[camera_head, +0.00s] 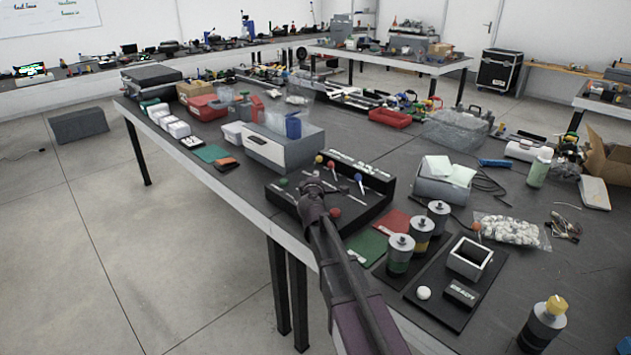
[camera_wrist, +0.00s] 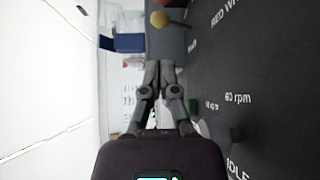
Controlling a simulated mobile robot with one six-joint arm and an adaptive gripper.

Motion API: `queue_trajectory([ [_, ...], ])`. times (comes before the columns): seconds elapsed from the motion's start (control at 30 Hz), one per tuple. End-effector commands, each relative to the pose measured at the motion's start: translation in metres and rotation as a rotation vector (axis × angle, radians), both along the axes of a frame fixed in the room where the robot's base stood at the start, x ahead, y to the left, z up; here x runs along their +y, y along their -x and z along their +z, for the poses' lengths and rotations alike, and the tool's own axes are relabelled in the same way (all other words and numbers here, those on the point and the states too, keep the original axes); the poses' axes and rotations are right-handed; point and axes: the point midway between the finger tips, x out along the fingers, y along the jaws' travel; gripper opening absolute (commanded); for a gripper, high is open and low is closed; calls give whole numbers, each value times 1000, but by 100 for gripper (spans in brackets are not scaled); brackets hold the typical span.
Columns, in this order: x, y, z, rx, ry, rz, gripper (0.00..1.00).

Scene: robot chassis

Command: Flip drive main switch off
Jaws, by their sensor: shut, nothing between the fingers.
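A black control panel (camera_head: 375,182) stands at the table's near edge, with a raised back and several levers topped by coloured balls. Which lever is the drive main switch I cannot tell. My gripper (camera_head: 312,184) is over the panel and hides part of it. In the wrist view my gripper (camera_wrist: 159,66) is shut and empty, fingertips together. The panel face (camera_wrist: 245,70) there reads "60 rpm", and a yellow knob (camera_wrist: 160,18) lies beyond the fingertips.
Right of the panel are a red mat (camera_head: 391,222), several grey canisters (camera_head: 400,255) and a black tray (camera_head: 425,283) with a square open box (camera_head: 470,257).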

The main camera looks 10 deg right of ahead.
Motion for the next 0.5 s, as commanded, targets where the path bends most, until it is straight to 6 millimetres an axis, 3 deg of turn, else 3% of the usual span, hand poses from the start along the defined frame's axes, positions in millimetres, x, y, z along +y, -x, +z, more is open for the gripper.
queue_trajectory([
  [0.1, -4, -22, -2, 0, 0, -1, 0],
  [0.5, -17, -78, -6, 0, 0, 0, 0],
])
